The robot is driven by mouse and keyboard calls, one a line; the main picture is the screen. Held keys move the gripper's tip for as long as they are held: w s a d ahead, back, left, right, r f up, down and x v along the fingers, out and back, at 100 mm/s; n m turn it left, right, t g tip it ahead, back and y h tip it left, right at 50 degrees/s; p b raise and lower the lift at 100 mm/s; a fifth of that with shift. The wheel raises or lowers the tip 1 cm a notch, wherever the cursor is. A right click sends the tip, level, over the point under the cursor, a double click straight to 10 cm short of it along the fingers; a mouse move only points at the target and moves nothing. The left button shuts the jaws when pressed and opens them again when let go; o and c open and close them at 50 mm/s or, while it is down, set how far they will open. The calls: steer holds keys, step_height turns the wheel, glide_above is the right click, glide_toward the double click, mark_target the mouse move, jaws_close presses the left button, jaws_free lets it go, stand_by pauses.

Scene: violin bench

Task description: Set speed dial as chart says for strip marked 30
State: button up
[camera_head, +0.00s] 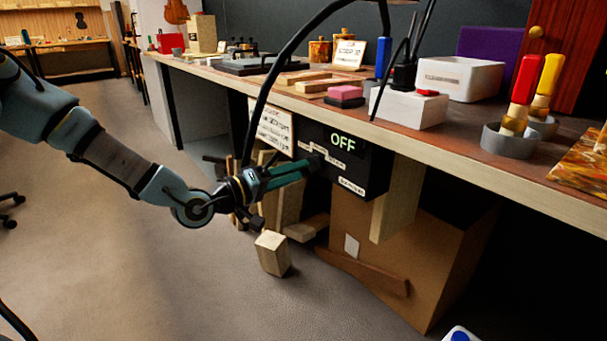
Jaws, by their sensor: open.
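A black control box (352,170) hangs under the bench's front edge and its display reads OFF (342,139). It bears small white labels, too blurred to read. My gripper (314,163) reaches from the left to the box's left part, its fingertips at or close to the front. The speed dial cannot be made out; my fingers may hide it. A white chart (273,127) with lines of text is left of the box, partly behind a black cable, its writing unreadable here. A small card (348,54) on the bench seems to read STRIP 30.
The bench top (460,145) carries wooden pieces, a white box (408,107), a white bin (459,79) and red and yellow handled tools in grey cups. Below stand a cardboard box (375,240) and wood blocks (271,253).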

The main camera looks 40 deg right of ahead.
mark_target(313, 165)
steer(key=shift+d, duration=1.35)
steer(key=shift+c, duration=0.2)
jaws_close()
